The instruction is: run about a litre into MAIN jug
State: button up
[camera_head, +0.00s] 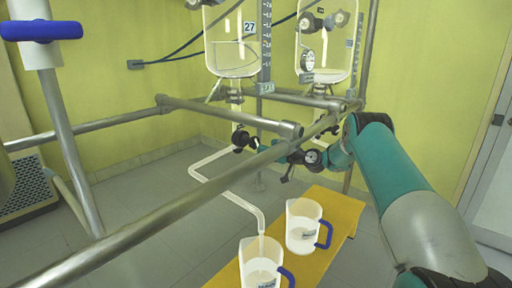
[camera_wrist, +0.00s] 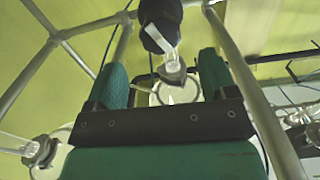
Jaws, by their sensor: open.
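My gripper (camera_head: 286,163) is open, near the frame's front rail, to the right of the left reactor's dark outlet valve (camera_head: 241,139). In the wrist view, a dark knob with a clear glass stem (camera_wrist: 160,28) lies ahead between the open fingers (camera_wrist: 163,65); I cannot tell whether they touch it. The left glass reactor (camera_head: 229,42) holds clear liquid. Its bent outlet pipe (camera_head: 230,192) ends over the front jug (camera_head: 262,262). I cannot tell whether liquid is running. A second jug (camera_head: 303,230) stands behind it. Both have blue handles; their labels are too small to read.
The jugs stand on a yellow bench (camera_head: 340,207). A second glass reactor (camera_head: 327,40) hangs at the right. Metal rails (camera_head: 150,232) run in front of my gripper and around the reactors. A blue-handled post (camera_head: 45,30) stands at left. The floor at left is mostly clear.

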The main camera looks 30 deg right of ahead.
aim_at(257, 143)
jog(key=b+x, duration=0.1)
jog(key=x, duration=0.5)
jog(key=shift+w+a, duration=0.1)
jog(key=shift+w, duration=0.15)
jog(key=c, duration=0.9)
